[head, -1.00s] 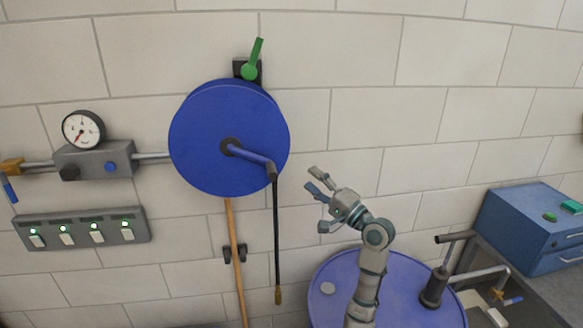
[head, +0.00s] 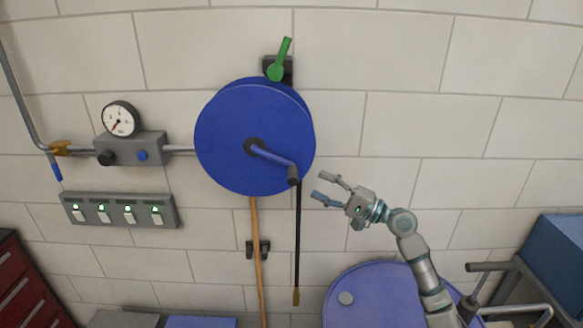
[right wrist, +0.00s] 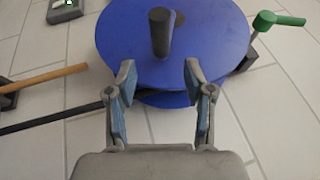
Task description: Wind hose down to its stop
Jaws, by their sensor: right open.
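The blue hose reel (head: 230,150) is on the tiled wall, with a crank arm (head: 272,156) pointing right and slightly down to a dark grip (head: 294,176). A black hose (head: 298,240) hangs from the reel's right side and ends in a brass tip (head: 296,296). My right gripper (head: 320,186) is open and empty, just right of the crank grip and apart from it. In the right wrist view, the crank grip (right wrist: 160,32) stands beyond the open fingers (right wrist: 158,78), roughly centred between them, against the blue reel (right wrist: 215,35). My left gripper is not in view.
A green lever (head: 280,60) sits above the reel. A pressure gauge (head: 121,119), a valve block (head: 130,149) and a switch panel (head: 120,211) are at left. A wooden handle (head: 257,260) hangs below the reel. A blue drum (head: 375,295) stands below my right arm.

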